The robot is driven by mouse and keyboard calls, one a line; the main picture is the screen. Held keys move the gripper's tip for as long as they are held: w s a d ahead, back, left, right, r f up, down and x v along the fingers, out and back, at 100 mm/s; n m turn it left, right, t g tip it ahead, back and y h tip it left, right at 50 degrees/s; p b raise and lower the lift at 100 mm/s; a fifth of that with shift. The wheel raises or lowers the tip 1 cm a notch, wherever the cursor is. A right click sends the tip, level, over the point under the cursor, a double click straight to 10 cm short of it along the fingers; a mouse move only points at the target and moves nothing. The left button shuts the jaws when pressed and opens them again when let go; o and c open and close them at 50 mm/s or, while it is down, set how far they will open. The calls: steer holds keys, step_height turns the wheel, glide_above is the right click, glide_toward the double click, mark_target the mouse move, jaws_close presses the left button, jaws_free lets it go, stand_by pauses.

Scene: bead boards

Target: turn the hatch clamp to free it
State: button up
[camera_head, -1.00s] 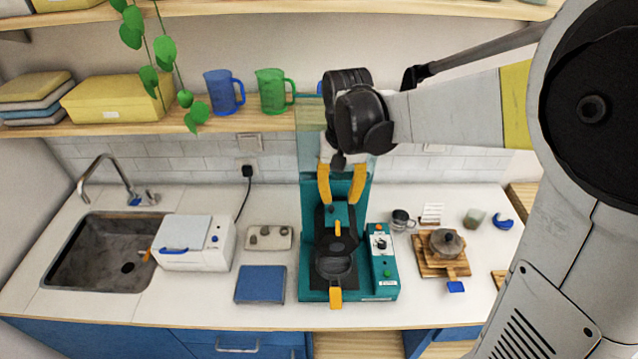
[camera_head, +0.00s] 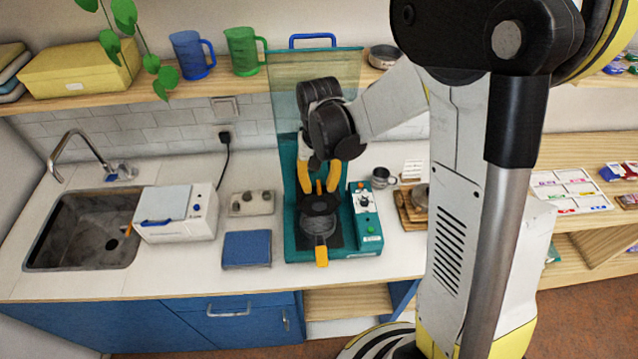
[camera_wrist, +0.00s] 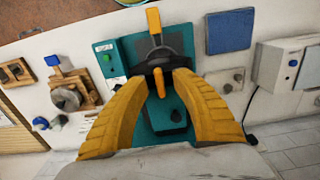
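A teal machine (camera_head: 365,228) stands on the counter, with a round black hatch (camera_head: 318,224) on its front part. An orange handle (camera_head: 321,256) sticks out at the hatch's front; it also shows in the wrist view (camera_wrist: 153,20). A small upright orange clamp (camera_head: 319,186) stands at the hatch's back edge; it shows between my fingers in the wrist view (camera_wrist: 159,82). My gripper (camera_head: 319,190) is over the clamp, with one orange finger on each side. In the wrist view my gripper (camera_wrist: 162,76) is open, with gaps beside the clamp. Contact is hard to tell.
A greenish clear panel (camera_head: 288,85) rises behind the machine, close to my wrist. A blue pad (camera_head: 246,250) and a white box (camera_head: 177,225) stand to the left. A metal mug (camera_head: 381,177) stands to the right. A shelf (camera_head: 215,94) runs behind.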

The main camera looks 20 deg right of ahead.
jaws_close()
steer(key=n+b, duration=0.2)
steer(key=n, duration=0.1)
steer(key=shift+f, duration=0.1)
steer(key=n+b, duration=0.1)
steer(key=n, duration=0.2)
steer(key=shift+n, duration=0.3)
steer(key=n+b, duration=0.2)
steer(key=n, duration=0.3)
steer(key=shift+n, duration=0.3)
steer(key=n+b, duration=0.1)
steer(key=n, duration=0.4)
steer(key=shift+n+b, duration=0.3)
